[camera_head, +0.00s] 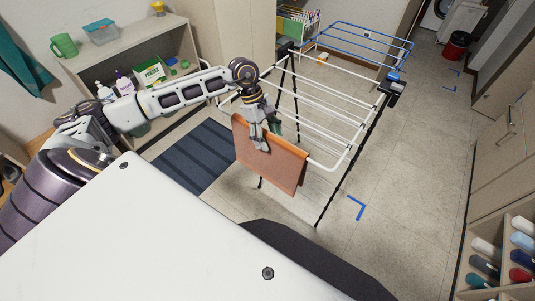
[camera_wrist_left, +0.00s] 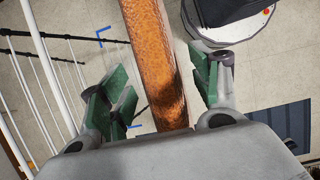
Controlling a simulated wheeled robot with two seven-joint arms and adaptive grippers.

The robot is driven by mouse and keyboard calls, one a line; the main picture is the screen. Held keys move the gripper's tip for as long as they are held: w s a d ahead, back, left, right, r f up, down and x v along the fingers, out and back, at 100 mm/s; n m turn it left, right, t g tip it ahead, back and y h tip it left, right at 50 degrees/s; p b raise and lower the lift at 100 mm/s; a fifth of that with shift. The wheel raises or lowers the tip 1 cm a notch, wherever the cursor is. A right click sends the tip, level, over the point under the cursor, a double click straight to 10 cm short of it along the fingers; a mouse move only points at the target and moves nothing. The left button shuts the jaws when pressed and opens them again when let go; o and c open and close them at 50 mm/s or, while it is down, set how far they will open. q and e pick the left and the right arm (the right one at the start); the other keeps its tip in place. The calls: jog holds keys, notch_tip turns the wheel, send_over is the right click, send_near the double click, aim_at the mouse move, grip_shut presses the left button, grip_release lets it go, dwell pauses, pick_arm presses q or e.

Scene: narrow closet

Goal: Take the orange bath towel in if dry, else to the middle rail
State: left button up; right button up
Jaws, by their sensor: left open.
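The orange bath towel (camera_head: 268,160) hangs folded over the front white rail of the drying rack (camera_head: 322,163). My left gripper (camera_head: 263,138) is over the towel's top edge from above. In the left wrist view the towel (camera_wrist_left: 152,50) runs as a narrow strip between the green finger pads of my open left gripper (camera_wrist_left: 163,90). Gaps show on both sides of the towel. The strip is darker near the palm; I cannot tell whether that is shadow or damp. The rack's middle white rails look bare. My right gripper is not in view.
A shelf unit (camera_head: 180,42) with bottles, a box and a green jug stands at the left. A dark blue striped mat (camera_head: 195,158) lies beside the rack. Blue rails (camera_head: 368,36) form the rack's far end. Clear floor with blue tape marks (camera_head: 356,207) lies right of the rack.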

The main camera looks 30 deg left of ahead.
aim_at(268, 155)
pick_arm(q)
jog(key=shift+p+x, duration=0.45)
jog(key=shift+x, duration=1.3)
jog(key=shift+s, duration=0.1)
grip_shut()
